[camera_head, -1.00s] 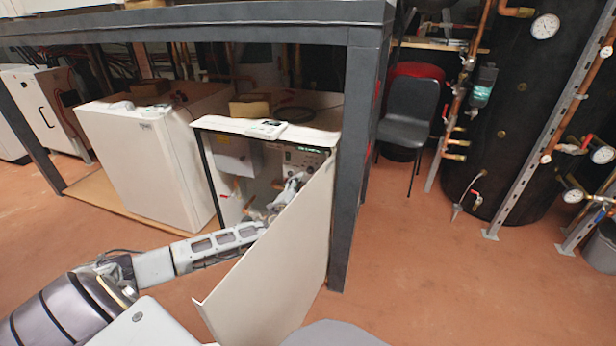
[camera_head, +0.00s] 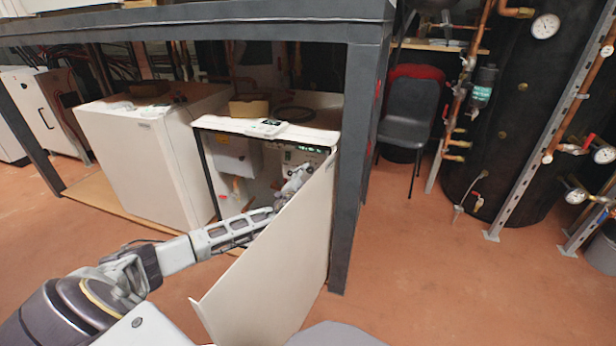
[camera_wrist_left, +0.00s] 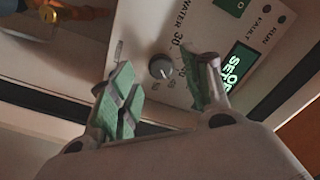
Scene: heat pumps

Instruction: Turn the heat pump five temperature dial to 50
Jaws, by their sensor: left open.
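The heat pump (camera_head: 262,127) under the grey bench has its front open, with a control panel inside (camera_head: 305,156). The left wrist view shows the panel close up (camera_wrist_left: 150,35), with a small round grey dial (camera_wrist_left: 161,66) beside the marks "WATER" and "30". My left gripper (camera_wrist_left: 160,88) is open, its green-padded fingers either side of the dial in the picture. I cannot tell whether they touch it. In the head view my left gripper (camera_head: 298,176) is at the panel, partly hidden by the white door panel (camera_head: 275,255). My right gripper is not in view.
The white door panel stands swung out to the right of my left arm. A bench leg (camera_head: 352,170) rises beside it. A closed white heat pump (camera_head: 148,160) stands to the left. A green lit display (camera_wrist_left: 238,68) is right of the dial.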

